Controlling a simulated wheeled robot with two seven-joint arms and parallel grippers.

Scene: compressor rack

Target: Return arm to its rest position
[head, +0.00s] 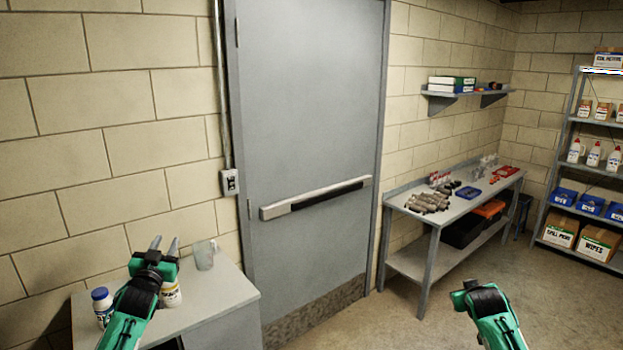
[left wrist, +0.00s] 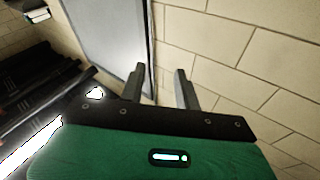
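My left gripper (head: 164,245) is raised in front of a small grey table by the block wall. Its two fingers (left wrist: 160,88) stand apart with nothing between them in the left wrist view, which faces the wall and door. My right arm (head: 487,305) shows at the lower right of the head view, over bare floor. Its fingers cannot be made out clearly, so I cannot tell whether that gripper is open or shut.
The small table (head: 222,292) holds a white bottle with a blue cap (head: 102,303), a partly hidden white container (head: 172,295) and a translucent cup (head: 204,255). A closed grey door (head: 310,130) stands ahead. A workbench (head: 408,262) with parts and a stocked shelf rack (head: 553,165) stand right.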

